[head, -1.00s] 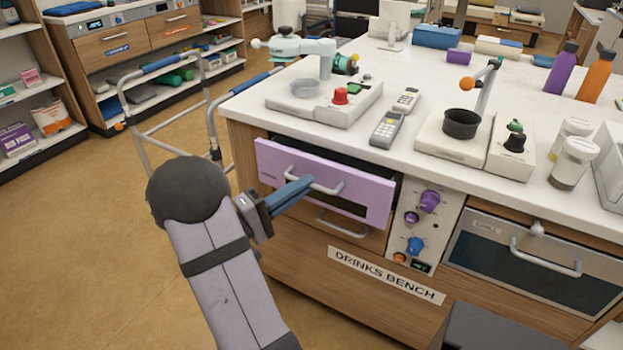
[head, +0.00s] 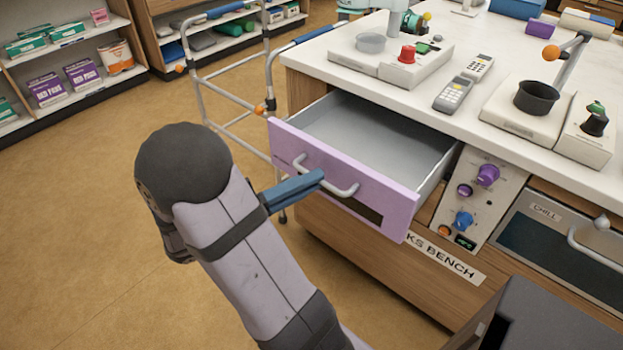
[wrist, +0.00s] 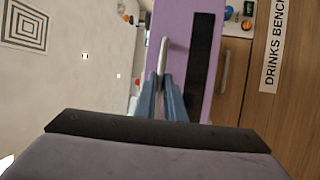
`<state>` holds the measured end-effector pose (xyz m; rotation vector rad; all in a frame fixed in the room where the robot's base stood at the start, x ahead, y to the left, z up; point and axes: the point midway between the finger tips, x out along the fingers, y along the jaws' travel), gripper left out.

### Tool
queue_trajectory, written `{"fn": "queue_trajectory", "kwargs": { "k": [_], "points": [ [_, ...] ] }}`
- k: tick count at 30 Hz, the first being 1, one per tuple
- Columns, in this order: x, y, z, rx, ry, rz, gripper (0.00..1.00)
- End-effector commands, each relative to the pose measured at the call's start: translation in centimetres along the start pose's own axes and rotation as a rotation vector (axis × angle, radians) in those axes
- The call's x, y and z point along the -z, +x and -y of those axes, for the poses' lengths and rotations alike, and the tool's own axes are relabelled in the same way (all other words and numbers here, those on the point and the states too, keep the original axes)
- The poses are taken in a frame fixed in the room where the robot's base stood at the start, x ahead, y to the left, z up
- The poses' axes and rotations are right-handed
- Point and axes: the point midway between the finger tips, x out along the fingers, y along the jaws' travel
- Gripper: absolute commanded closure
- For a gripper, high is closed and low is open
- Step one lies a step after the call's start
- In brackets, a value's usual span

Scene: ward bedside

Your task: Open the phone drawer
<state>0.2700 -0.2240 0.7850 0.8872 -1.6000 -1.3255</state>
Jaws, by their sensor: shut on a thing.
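The drawer with a lilac front (head: 345,180) stands well out from the bench. Its grey inside (head: 375,130) looks empty where I can see it. A pale bar handle (head: 338,188) runs across the front. My gripper (head: 312,182) has its blue fingers shut on this handle, left of the handle's middle in the head view. In the wrist view the two fingers (wrist: 161,95) close around the handle (wrist: 164,55), with the lilac front (wrist: 183,25) just beyond. No phone shows in the drawer.
A control panel (head: 480,200) with knobs is right of the drawer. A walking frame (head: 228,85) stands behind left. The floor (head: 80,210) at left is clear.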

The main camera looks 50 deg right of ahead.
Motion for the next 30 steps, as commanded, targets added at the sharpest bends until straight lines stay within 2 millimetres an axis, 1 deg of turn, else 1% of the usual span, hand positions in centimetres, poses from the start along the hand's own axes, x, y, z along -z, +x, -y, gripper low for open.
{"fn": "queue_trajectory", "kwargs": {
  "k": [2,3,5,14,17,20,30],
  "points": [
    [0.0,0.0,0.0,0.001,0.001,0.001,1.0],
    [0.0,0.0,0.0,0.001,0.001,0.001,0.86],
    [0.0,0.0,0.0,0.001,0.001,0.0,0.72],
    [0.1,0.0,0.0,0.0,0.001,0.0,0.72],
    [0.1,-0.4,0.0,0.0,0.001,-0.001,0.72],
    [0.1,-1.2,0.0,0.0,0.002,-0.003,0.72],
    [0.1,-5.8,0.0,0.0,0.002,-0.003,0.72]
  ]
}}
